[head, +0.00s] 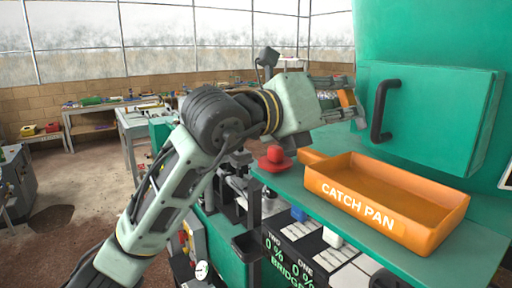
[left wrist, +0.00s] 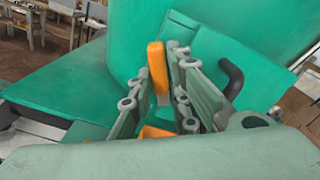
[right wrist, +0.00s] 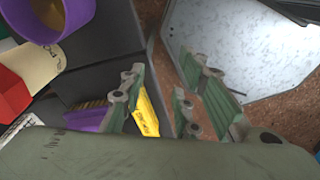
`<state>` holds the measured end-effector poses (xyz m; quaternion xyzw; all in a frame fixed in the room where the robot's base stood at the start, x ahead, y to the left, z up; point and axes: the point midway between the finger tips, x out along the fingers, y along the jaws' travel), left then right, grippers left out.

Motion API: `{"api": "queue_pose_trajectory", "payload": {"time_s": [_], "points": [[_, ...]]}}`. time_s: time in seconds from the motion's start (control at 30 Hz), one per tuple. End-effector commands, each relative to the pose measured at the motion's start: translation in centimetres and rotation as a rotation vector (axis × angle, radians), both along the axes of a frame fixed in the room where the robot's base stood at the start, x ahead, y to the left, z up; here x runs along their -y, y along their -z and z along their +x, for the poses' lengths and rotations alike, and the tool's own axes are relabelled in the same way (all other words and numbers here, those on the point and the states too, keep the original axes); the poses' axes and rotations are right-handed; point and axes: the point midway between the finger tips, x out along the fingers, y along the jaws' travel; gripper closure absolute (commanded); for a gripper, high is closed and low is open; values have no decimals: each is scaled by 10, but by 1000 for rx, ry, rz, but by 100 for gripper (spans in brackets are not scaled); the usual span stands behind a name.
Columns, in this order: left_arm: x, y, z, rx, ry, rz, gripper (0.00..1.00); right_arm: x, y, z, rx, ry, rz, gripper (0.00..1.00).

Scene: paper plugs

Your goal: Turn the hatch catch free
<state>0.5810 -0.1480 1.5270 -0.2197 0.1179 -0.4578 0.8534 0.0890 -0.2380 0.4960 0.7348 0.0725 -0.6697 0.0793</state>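The hatch (head: 435,112) is a green box-shaped door with a black handle (head: 381,110) and looks closed. An orange catch (head: 346,98) sits at its left side; it shows upright in the left wrist view (left wrist: 157,68). My left gripper (head: 348,96) is at the catch. Its fingers (left wrist: 155,88) are apart, with the catch between them, very close to the right finger; I cannot tell if they touch. My right gripper (right wrist: 160,88) is open and empty, seen only in the right wrist view.
An orange catch pan (head: 440,228) sits on the green ledge below the hatch. A red knob-like piece (head: 275,158) stands left of the pan. In the right wrist view, a purple-rimmed cup (right wrist: 75,20), a red block (right wrist: 12,95) and a yellow piece (right wrist: 146,112) lie nearby.

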Motion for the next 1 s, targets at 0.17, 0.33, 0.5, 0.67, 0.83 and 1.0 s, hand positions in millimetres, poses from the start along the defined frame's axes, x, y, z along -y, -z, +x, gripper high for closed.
{"api": "queue_pose_trajectory", "payload": {"time_s": [0.17,0.33,0.5,0.67,0.83,1.0], "points": [[0,0,0,0,0,0,100,0,0,-1,-1,0,0,70],[0,0,0,0,0,0,100,0,0,-1,-1,0,0,70],[0,0,0,1,0,1,100,-1,0,-1,-1,1,1,70],[0,3,0,62,0,41,100,-3,9,-1,-2,1,4,70],[-1,3,0,183,-1,121,100,-5,20,-1,-1,1,6,70],[-1,3,1,312,-3,209,100,-6,30,-1,-1,0,7,70]]}}
